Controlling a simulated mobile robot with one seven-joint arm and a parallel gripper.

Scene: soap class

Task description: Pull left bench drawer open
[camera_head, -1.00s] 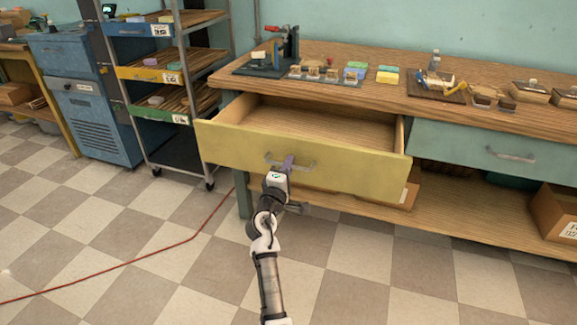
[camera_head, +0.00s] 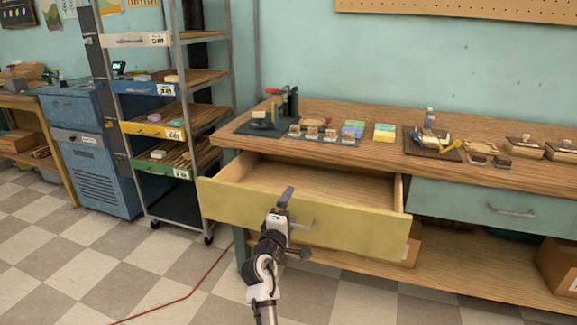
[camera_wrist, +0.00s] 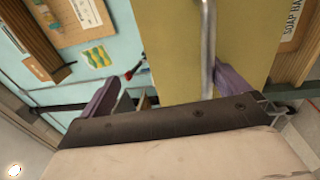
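The left bench drawer (camera_head: 350,222) has a yellow front and stands pulled out, with its bare wooden inside showing. Its metal handle (camera_head: 305,224) is on the front, partly hidden by my gripper (camera_head: 285,198). In the wrist view my gripper (camera_wrist: 168,88) has its two purple fingers wide apart. The handle bar (camera_wrist: 208,45) shows close to the right finger and is not pinched between both. The yellow drawer front (camera_wrist: 245,40) lies just behind it. I cannot tell whether a finger touches the handle.
The wooden bench top (camera_head: 390,115) carries soaps, stamps and tools. A closed teal drawer (camera_head: 495,206) is to the right. A shelf rack (camera_head: 175,130) and a blue cabinet (camera_head: 90,150) stand left. A red cable (camera_head: 190,290) lies on the checkered floor.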

